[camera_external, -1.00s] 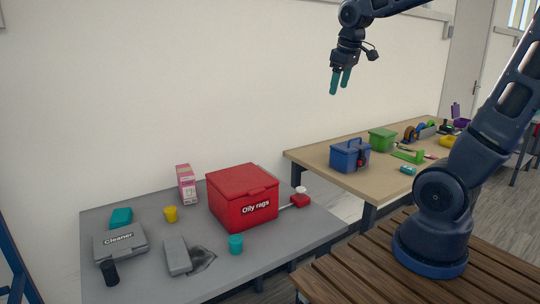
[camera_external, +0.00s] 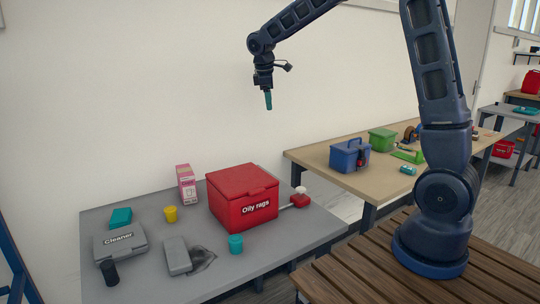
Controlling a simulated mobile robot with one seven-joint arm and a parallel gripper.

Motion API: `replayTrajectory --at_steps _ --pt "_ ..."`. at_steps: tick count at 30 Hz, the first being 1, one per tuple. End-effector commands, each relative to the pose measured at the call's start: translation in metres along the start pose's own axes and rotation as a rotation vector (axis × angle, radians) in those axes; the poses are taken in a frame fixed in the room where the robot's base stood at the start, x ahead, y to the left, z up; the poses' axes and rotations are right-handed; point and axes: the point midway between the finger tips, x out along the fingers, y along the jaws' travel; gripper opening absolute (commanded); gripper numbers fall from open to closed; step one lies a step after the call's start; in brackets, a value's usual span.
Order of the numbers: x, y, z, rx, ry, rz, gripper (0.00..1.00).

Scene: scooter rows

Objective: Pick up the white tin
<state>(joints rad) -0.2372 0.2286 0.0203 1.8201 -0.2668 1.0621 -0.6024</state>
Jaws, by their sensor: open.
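I cannot make out a white tin for certain in the external view. A small white round thing (camera_external: 300,189) shows at the right end of the grey table (camera_external: 262,255), just above a small red object (camera_external: 300,201). Whether it is a tin or a part of that object, I cannot tell. My gripper (camera_external: 268,100) hangs in the air with teal fingers pointing down, high above the red "Oily rags" box (camera_external: 243,198). It is open and empty, seen nearly edge-on. The red box may hide things behind it.
The grey table also holds a pink carton (camera_external: 186,183), yellow cup (camera_external: 170,214), teal cup (camera_external: 235,244), grey "Cleaner" case (camera_external: 121,246), grey box (camera_external: 177,256) and dark cloth (camera_external: 201,259). A tan table (camera_external: 375,183) with a blue box (camera_external: 349,157) stands right. The air around my gripper is clear.

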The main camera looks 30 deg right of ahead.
Motion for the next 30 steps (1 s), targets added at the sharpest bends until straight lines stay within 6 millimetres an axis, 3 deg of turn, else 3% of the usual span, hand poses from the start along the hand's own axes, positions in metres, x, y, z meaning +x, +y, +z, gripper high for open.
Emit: replayTrajectory --at_steps 9,21,30 --pt "0.065 0.018 -0.085 -0.213 -0.073 -0.011 0.64" --pt "0.163 0.018 -0.182 -0.477 -0.159 -0.028 0.64" --pt "0.216 0.010 -0.225 -0.608 -0.200 -0.037 0.64"
